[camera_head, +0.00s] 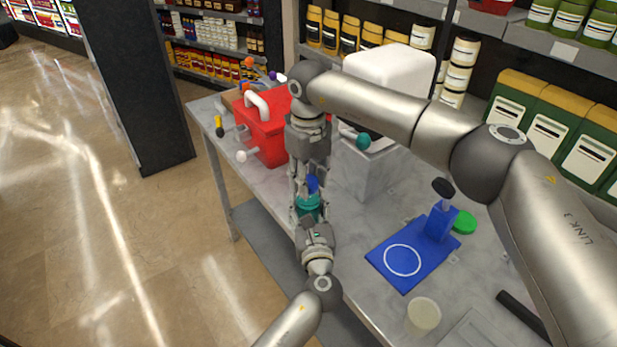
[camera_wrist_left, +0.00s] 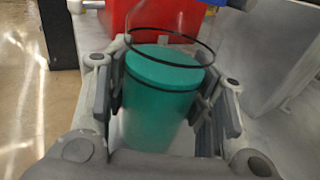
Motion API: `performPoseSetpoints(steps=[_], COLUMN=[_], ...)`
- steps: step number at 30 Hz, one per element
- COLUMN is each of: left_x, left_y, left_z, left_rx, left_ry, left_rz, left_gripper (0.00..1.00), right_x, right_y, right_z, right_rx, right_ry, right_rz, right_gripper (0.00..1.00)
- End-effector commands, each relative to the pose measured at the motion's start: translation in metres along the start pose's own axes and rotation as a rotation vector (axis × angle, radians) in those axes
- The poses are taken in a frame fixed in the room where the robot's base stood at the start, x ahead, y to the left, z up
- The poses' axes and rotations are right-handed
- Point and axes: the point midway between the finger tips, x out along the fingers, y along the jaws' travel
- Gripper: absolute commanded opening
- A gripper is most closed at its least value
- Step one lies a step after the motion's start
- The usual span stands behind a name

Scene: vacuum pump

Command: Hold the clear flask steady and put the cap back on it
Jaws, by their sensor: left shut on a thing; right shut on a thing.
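The clear flask (camera_wrist_left: 165,33) holds teal contents and has a dark ring round its open top. My left gripper (camera_wrist_left: 166,90) is shut on its sides; in the head view the teal flask (camera_head: 308,206) stands between the two grippers, partly hidden by fingers. My right gripper (camera_head: 310,188) comes down from above, shut on a blue piece (camera_head: 312,184) that appears to be the cap. In the left wrist view a blue edge (camera_wrist_left: 215,2) shows above and right of the flask's rim, apart from it. Most of the cap is hidden.
A blue mat (camera_head: 403,282) with a white circle, a blue stand (camera_head: 439,222), a green lid (camera_head: 464,222) and a pale cup (camera_head: 423,316) are at right. A white box (camera_head: 390,75) stands behind.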

Motion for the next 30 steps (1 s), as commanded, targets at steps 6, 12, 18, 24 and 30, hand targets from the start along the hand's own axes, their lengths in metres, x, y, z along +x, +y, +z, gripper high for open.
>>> performPoseSetpoints(steps=[6, 12, 18, 24, 30], left_x=[0.000, 0.000, 0.000, 0.000, 0.000], left_y=[0.000, 0.000, 0.000, 0.000, 0.000], left_z=[0.000, 0.000, 0.000, 0.000, 0.000], left_rx=[0.001, 0.001, 0.000, 0.000, 0.000], left_ry=[0.001, 0.001, 0.001, 0.001, 0.001], left_rz=[-0.001, -0.001, -0.001, -0.001, -0.001], left_gripper=[0.00, 0.00, 0.00, 0.00, 0.00], right_x=[0.000, 0.000, 0.000, -0.010, -0.048], right_y=[0.001, 0.000, 0.000, 0.000, 0.000], right_z=[0.001, 0.000, 0.000, 0.001, 0.001], right_rx=[0.029, 0.027, 0.026, 0.026, 0.027], right_ry=[-0.001, -0.001, -0.001, -0.002, -0.005], right_rz=[0.000, 0.000, 0.000, -0.001, -0.002], right_gripper=[0.41, 0.62, 0.62, 0.62, 0.62])
